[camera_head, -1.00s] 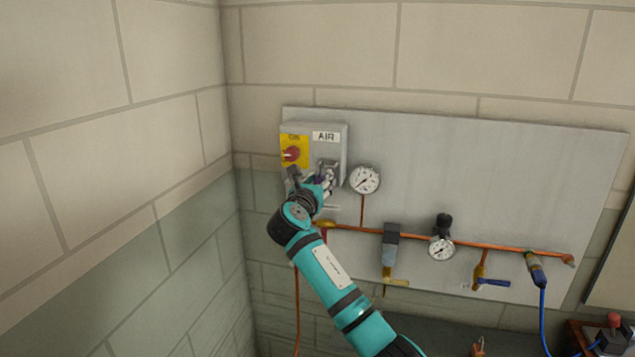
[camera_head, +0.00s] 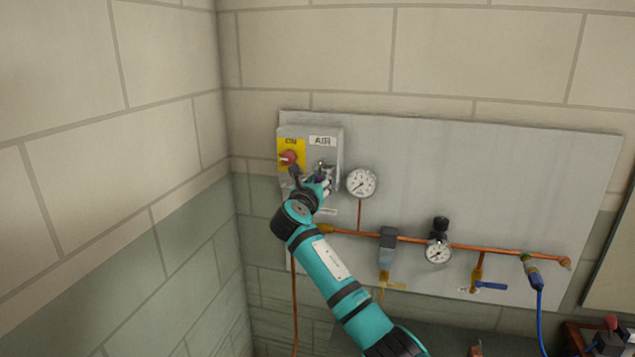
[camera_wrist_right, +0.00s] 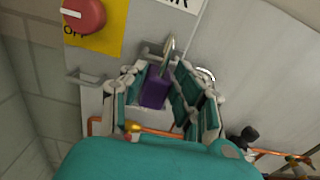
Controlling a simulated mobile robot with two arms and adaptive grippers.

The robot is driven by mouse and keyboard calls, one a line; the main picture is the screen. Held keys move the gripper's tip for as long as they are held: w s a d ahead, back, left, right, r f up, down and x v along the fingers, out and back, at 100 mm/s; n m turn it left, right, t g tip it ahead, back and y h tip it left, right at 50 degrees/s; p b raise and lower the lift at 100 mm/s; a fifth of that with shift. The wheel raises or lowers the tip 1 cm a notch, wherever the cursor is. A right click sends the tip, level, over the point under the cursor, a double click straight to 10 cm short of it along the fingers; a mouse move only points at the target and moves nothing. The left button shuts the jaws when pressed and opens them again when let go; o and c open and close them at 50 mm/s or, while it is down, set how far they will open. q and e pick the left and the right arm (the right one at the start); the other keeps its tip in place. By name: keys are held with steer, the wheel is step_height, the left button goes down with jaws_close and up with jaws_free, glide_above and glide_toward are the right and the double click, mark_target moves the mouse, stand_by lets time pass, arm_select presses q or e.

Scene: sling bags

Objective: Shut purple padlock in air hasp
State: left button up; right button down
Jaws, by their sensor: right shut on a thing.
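The purple padlock (camera_wrist_right: 155,92) is upright between the fingers of my right gripper (camera_wrist_right: 163,90) in the right wrist view, with its metal shackle rising above it. The shackle is at the metal hasp (camera_wrist_right: 152,50) on the grey AIR box (camera_head: 328,152). I cannot tell whether the shackle is through the hasp or closed. In the head view my right gripper (camera_head: 318,183) is at the front of the box and hides most of the padlock. My left gripper is not in view.
A red knob (camera_head: 288,158) on a yellow plate is left of the hasp. A pressure gauge (camera_head: 361,182) stands close right of the gripper. A copper pipe (camera_head: 420,240) with valves runs below. The upper panel is clear.

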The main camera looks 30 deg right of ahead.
steer(key=shift+x, duration=0.8)
steer(key=shift+r, duration=0.15)
steer(key=shift+d, duration=0.1)
stand_by(0.4)
steer(key=c, duration=1.2)
jaws_free()
steer(key=shift+f, duration=0.25)
steer(key=o, duration=0.4)
steer(key=shift+w+d+f, duration=0.1)
steer(key=shift+f, duration=0.05)
steer(key=o, duration=0.5)
